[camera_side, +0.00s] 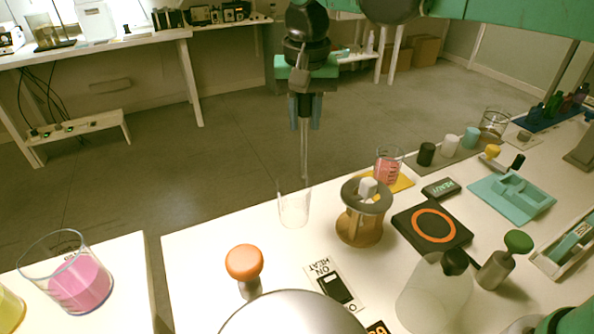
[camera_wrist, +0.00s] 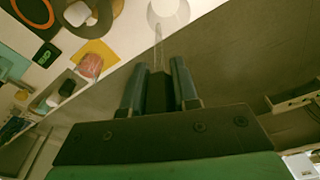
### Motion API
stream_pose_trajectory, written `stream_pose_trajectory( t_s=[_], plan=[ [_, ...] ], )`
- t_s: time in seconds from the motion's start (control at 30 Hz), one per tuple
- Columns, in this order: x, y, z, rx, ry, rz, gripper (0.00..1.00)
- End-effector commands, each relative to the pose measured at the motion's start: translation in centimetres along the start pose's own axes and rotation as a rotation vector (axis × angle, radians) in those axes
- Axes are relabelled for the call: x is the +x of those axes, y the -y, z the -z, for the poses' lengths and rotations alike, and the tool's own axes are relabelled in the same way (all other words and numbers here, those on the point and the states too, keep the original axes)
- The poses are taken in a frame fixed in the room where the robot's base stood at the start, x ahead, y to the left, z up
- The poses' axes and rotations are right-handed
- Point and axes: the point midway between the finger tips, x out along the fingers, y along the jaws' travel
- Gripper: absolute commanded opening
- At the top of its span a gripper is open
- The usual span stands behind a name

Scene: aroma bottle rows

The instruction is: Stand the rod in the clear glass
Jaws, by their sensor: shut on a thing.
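My gripper (camera_side: 305,122) points down above the front worktop and is shut on a thin clear rod (camera_side: 304,152). The rod hangs nearly upright below the fingers. The small clear glass (camera_side: 294,208) stands on the worktop near its far edge, below the rod. In the side view the rod's lower tip shows close to the glass rim, toward its right side; I cannot tell if it is just above or inside. In the wrist view my gripper (camera_wrist: 158,72) holds the rod (camera_wrist: 158,42), which points toward the glass (camera_wrist: 167,10).
A wooden spool-like stand (camera_side: 361,228) is right of the glass, with a beaker of pink liquid (camera_side: 388,166) behind it. An orange-topped knob (camera_side: 244,262), a switch plate (camera_side: 335,287) and a black pad with an orange ring (camera_side: 432,228) are nearby. Open floor lies beyond the edge.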

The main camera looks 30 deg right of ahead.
Motion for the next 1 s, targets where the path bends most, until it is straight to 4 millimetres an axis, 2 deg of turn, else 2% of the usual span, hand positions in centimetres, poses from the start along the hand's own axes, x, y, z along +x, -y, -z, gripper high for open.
stream_pose_trajectory(
  t_s=[0.03,0.27,0.63,0.8,1.0],
  plan=[
    [0.8,0.0,-0.1,0.000,0.000,0.000,0.00],
    [2.7,0.0,-0.3,0.000,0.000,0.000,0.00],
    [6.9,0.0,-0.8,0.000,0.000,0.000,0.00],
    [7.8,0.0,-0.9,0.000,0.000,0.000,0.00],
    [8.0,0.0,-1.0,0.000,0.000,0.000,0.00]
  ],
)
